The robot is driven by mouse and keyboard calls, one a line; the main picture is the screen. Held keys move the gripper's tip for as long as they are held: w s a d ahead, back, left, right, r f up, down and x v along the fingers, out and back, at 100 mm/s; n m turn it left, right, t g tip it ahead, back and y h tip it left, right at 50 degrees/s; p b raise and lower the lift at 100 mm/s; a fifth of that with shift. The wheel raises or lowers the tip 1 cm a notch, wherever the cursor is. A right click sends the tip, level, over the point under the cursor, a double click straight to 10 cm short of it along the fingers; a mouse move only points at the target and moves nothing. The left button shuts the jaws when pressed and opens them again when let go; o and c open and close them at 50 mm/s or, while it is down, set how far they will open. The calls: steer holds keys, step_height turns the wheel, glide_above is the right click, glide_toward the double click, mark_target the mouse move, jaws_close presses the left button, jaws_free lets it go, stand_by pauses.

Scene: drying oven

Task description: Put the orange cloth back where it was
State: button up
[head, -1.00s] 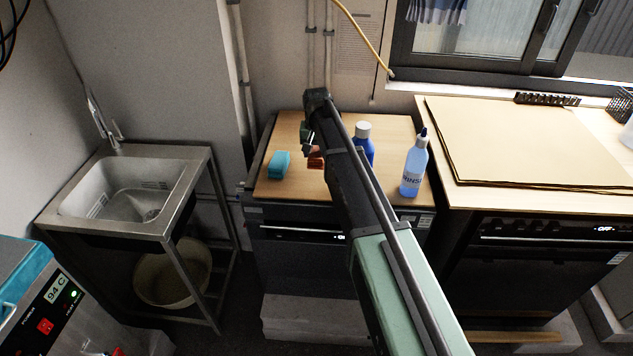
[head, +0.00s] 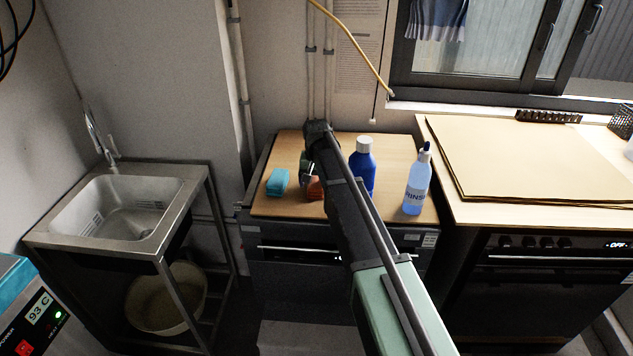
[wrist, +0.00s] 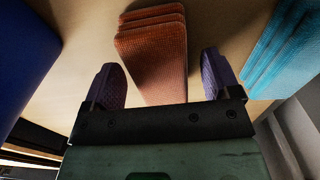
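The orange cloth (wrist: 152,52) is a folded, ribbed stack on the wooden worktop. In the wrist view it lies between the two purple fingers of my gripper (wrist: 160,82), which are spread apart with a gap on either side. Some of the cloth reaches back under the gripper body and is hidden there. In the head view only a small part of the orange cloth (head: 314,188) shows beside my arm, and my fingers cannot be made out clearly.
A teal folded cloth (head: 277,182) lies left of the orange one. A blue bottle (head: 362,168) and a clear blue rinse bottle (head: 417,182) stand to the right. A sink (head: 115,205) is further left. Cardboard sheets (head: 525,160) cover the right counter.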

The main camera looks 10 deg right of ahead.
mark_target(316, 180)
step_height(316, 180, up, 13)
steer(key=p, duration=1.3)
steer(key=s+n, duration=0.3)
steer(key=s, duration=3)
steer(key=shift+f+b, duration=0.35)
